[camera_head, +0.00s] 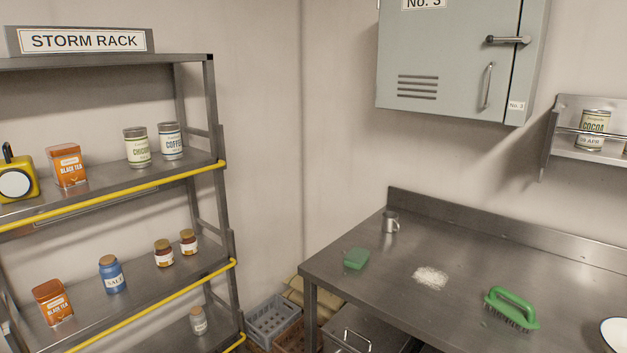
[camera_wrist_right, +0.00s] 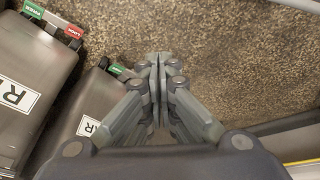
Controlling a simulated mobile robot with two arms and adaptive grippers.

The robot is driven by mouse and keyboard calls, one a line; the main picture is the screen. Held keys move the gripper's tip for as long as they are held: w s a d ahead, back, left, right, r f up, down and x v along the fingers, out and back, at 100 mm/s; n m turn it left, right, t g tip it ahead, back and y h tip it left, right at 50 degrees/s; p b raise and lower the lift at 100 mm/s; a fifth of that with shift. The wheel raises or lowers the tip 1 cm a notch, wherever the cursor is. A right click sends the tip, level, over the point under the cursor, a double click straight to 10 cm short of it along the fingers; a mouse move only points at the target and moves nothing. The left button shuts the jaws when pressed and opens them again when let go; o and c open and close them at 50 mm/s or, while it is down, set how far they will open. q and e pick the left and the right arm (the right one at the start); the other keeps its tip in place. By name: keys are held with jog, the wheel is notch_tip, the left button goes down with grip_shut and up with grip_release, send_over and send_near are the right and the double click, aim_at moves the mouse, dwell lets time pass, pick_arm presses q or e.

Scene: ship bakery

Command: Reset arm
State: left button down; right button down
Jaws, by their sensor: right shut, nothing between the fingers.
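My right gripper (camera_wrist_right: 158,62) shows in the right wrist view. Its fingers are together and nothing is between them. It hangs over a speckled brown floor (camera_wrist_right: 220,60), clear of the things around it. Neither of my arms shows in the head view, and my left gripper is in neither view.
Grey bins (camera_wrist_right: 25,85) with green and red tags stand left of the right gripper. The head view shows a storm rack (camera_head: 110,189) with tins and jars, a steel table (camera_head: 400,290) with a green brush (camera_head: 512,307), a wall cabinet (camera_head: 450,60) and crates (camera_head: 272,322) between.

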jog(key=s+a+f+g+b, duration=0.1)
jog(key=s+f, duration=0.2)
jog(key=s, duration=0.6)
jog(key=s+a+f+g, duration=0.1)
jog(key=s+f+g, duration=0.1)
jog(key=s, duration=0.7)
jog(key=shift+a+f+b, duration=0.35)
jog(key=shift+f, duration=0.2)
jog(key=shift+s, duration=0.1)
